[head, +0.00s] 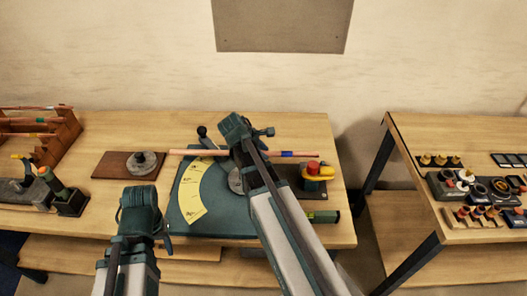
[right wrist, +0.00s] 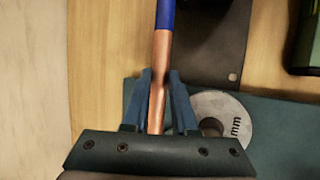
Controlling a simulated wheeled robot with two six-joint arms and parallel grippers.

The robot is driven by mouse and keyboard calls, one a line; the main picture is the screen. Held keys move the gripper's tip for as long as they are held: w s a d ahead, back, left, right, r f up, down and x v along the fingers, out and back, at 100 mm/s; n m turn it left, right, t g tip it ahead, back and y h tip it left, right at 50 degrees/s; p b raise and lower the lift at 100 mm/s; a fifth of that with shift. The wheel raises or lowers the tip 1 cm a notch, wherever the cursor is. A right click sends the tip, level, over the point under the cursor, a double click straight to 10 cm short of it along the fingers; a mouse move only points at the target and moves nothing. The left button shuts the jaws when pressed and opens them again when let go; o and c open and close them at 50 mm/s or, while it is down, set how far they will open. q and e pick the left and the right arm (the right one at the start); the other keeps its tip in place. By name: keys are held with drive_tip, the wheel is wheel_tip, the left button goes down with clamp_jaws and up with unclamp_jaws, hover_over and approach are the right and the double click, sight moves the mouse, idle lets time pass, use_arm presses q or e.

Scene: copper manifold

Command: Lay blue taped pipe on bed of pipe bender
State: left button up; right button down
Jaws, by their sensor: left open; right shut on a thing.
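The copper pipe (head: 205,152) lies level across the back of the pipe bender (head: 190,222) in the head view, its blue tape band (head: 287,154) to the right of my right gripper. My right gripper (head: 250,148) is shut on the pipe; the right wrist view shows the bare copper (right wrist: 159,75) between its fingers and the blue tape (right wrist: 166,14) beyond. The bender has a teal base, a pale yellow angle scale and a grey disc (right wrist: 222,118). I cannot tell whether the pipe touches the bed. My left gripper (head: 140,205) is open and empty, at the bender's front left.
A red and yellow device (head: 318,171) stands on the dark plate at the bender's right. A brown board with a grey weight (head: 141,163) lies left. A wooden rack (head: 62,135) holds pipes at far left. A second table (head: 480,228) with fittings stands right.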

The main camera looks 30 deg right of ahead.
drive_tip(key=shift+f+b, duration=2.6)
drive_tip(key=shift+f, duration=0.45)
drive_tip(key=shift+s+d, duration=0.45)
drive_tip(key=shift+d, duration=0.3)
drive_tip(key=shift+c, duration=1.5)
unclamp_jaws()
drive_tip(key=shift+r, duration=0.15)
wheel_tip(320, 180, up, 7)
drive_tip(key=p, duration=0.7)
drive_tip(key=shift+a, duration=0.15)
